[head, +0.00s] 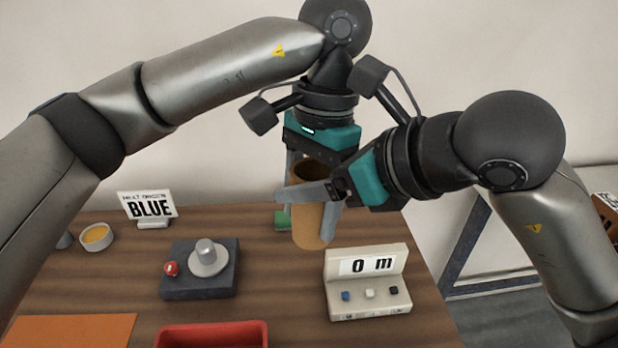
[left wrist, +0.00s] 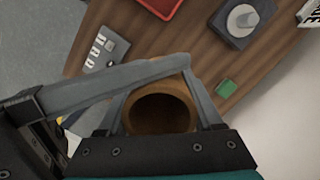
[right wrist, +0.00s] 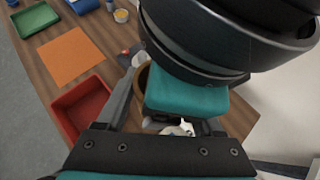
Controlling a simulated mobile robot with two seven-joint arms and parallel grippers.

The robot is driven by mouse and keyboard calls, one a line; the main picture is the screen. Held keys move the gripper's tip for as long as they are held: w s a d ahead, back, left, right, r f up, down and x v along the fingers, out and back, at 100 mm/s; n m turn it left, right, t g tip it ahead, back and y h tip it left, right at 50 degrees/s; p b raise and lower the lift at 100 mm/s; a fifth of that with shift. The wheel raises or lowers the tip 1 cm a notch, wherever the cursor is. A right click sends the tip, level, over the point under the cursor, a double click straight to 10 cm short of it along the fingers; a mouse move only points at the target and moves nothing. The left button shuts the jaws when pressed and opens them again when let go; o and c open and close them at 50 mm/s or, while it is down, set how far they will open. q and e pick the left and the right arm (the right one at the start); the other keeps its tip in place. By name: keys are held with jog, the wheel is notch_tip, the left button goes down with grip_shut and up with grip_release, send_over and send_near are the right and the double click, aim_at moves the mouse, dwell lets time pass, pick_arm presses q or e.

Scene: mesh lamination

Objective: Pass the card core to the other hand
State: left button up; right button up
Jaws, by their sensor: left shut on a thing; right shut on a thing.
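The card core (head: 313,238), a brown open-ended tube, is upright in the air above the table. My left gripper (head: 309,222) points down and is shut on it, one finger on each side. My right gripper (head: 284,194) reaches in level from the right and is also shut on it, just below the left gripper's body. Its near finger crosses the front of the tube; the far finger is hidden. The left wrist view looks into the dark mouth of the core (left wrist: 162,108). In the right wrist view, the left gripper's teal body hides most of the core (right wrist: 141,82).
Below stand a device reading "0 m" (head: 366,301), a dark box with a grey knob (head: 200,284), a red tray (head: 212,329), an orange sheet (head: 75,330), a small bowl (head: 96,237), a BLUE sign (head: 150,207) and a green block (head: 282,219). Both grippers are crowded together.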

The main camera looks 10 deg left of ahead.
pick_arm(q)
jog(key=shift+w, duration=0.1)
pick_arm(e)
jog(key=shift+s+a, duration=0.2)
jog(key=shift+s, duration=0.05)
jog(key=c, duration=0.5)
pick_arm(q)
jog(key=o, duration=1.4)
pick_arm(e)
jog(key=shift+c, duration=0.3)
pick_arm(q)
jog(key=shift+r, duration=0.1)
